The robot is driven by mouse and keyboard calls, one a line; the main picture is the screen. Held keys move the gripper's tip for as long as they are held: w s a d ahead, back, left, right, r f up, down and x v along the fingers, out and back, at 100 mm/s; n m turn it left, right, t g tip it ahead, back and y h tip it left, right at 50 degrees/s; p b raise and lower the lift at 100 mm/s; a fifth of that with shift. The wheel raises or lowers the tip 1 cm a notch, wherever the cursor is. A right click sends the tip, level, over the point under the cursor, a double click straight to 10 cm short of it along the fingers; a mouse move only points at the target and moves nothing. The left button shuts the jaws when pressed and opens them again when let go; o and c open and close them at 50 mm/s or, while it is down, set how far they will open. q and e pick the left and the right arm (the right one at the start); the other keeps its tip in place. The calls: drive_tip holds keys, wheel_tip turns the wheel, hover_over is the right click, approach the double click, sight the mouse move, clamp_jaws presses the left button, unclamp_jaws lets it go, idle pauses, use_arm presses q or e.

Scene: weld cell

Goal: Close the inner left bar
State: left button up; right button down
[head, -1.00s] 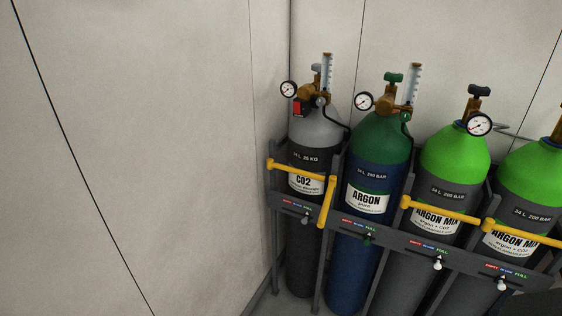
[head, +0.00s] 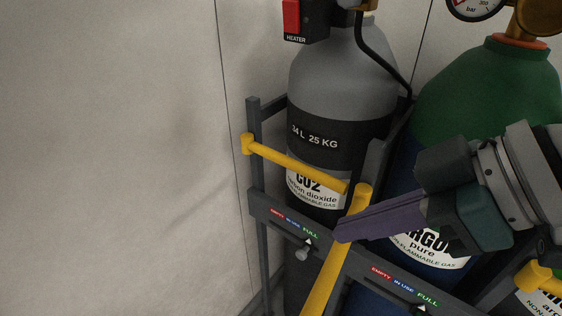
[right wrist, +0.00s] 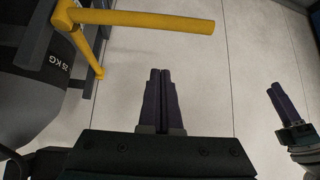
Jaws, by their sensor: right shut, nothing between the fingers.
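In the right wrist view the bar (right wrist: 150,20) runs across the top. My right gripper (head: 340,236) is shut and empty, coming in from the right. Its purple fingertips overlap the hanging bar in the head view; in the right wrist view the fingers (right wrist: 159,75) look apart from it. My left gripper (right wrist: 280,100) shows at the right of the right wrist view; its opening is unclear.
Another yellow bar (head: 295,164) lies across the CO2 bottle. The grey rack rail (head: 285,218) with status labels and small knobs runs below. A further yellow bar (head: 540,278) shows at the lower right. The wall (head: 110,150) at left has free room before it.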

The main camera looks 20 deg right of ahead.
sight(325, 271)
use_arm(q)
drive_tip(key=shift+s+a+f, duration=0.2)
drive_tip(key=shift+s+f, duration=0.1)
use_arm(e)
drive_tip(key=shift+w+a+f, duration=0.2)
drive_tip(key=shift+a+f, duration=0.2)
drive_tip(key=shift+f, duration=0.9)
drive_tip(key=shift+w+a+f, duration=0.25)
drive_tip(key=shift+a+f, duration=0.1)
drive_tip(key=shift+f, duration=1)
drive_tip(key=shift+w+a+f, duration=0.2)
drive_tip(key=shift+a+f, duration=0.2)
drive_tip(key=shift+f, duration=0.9)
use_arm(q)
drive_tip(key=shift+f+b, duration=0.1)
drive_tip(key=shift+b, duration=0.3)
use_arm(e)
drive_tip(key=shift+d, duration=0.1)
